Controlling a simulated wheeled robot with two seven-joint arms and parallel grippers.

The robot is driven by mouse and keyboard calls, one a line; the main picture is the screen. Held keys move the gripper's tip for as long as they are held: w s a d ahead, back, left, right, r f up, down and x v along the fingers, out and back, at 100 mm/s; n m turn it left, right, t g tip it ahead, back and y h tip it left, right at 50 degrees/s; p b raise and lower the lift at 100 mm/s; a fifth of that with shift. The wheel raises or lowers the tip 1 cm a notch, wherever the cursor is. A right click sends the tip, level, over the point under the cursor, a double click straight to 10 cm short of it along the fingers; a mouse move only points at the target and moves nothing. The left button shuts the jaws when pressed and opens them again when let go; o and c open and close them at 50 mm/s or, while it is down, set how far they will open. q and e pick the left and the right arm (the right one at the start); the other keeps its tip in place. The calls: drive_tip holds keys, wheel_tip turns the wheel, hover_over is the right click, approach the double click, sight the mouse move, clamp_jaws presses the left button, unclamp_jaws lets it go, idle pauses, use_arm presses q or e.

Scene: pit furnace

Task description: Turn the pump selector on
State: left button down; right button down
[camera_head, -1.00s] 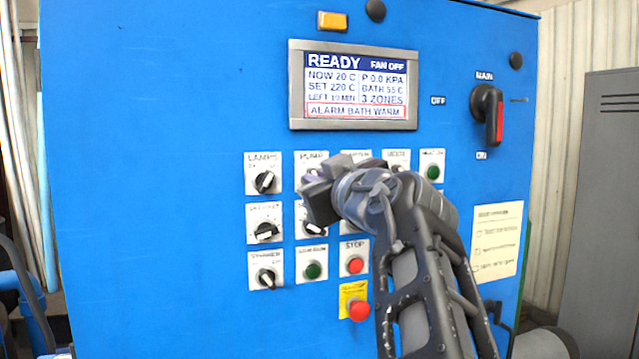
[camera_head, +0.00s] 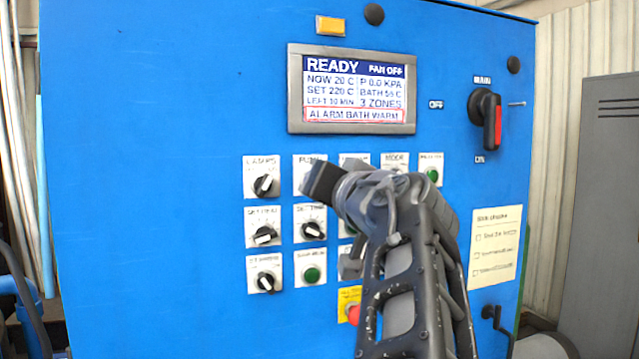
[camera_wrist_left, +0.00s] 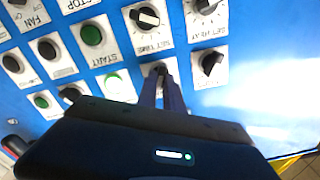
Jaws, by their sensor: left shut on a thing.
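The pump selector is on the blue panel, under the white PUMP label plate (camera_head: 309,161), in the top row of controls. My left gripper (camera_head: 318,182) is in front of it and hides its knob in the head view. In the left wrist view the two fingers (camera_wrist_left: 161,88) are shut on the dark pump knob (camera_wrist_left: 160,71), in front of its white plate. The fingers cover most of the knob, so its pointing direction cannot be told. My right gripper is not in view.
The lamps knob (camera_head: 264,185) is just left, and the set time knob (camera_head: 312,230) just below. A green button (camera_head: 312,274) and a partly hidden red button (camera_head: 353,314) are lower. The display (camera_head: 352,88) reads READY. The main switch (camera_head: 487,120) is at right.

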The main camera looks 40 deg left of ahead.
use_arm(q)
drive_tip(key=shift+m, duration=0.4)
drive_tip(key=c, duration=1.5)
unclamp_jaws()
drive_tip(key=shift+d, duration=0.1)
drive_tip(key=b+v, duration=0.1)
drive_tip(key=v, duration=0.6)
drive_tip(key=shift+s+d+b, duration=0.2)
drive_tip(key=shift+d+b, duration=0.1)
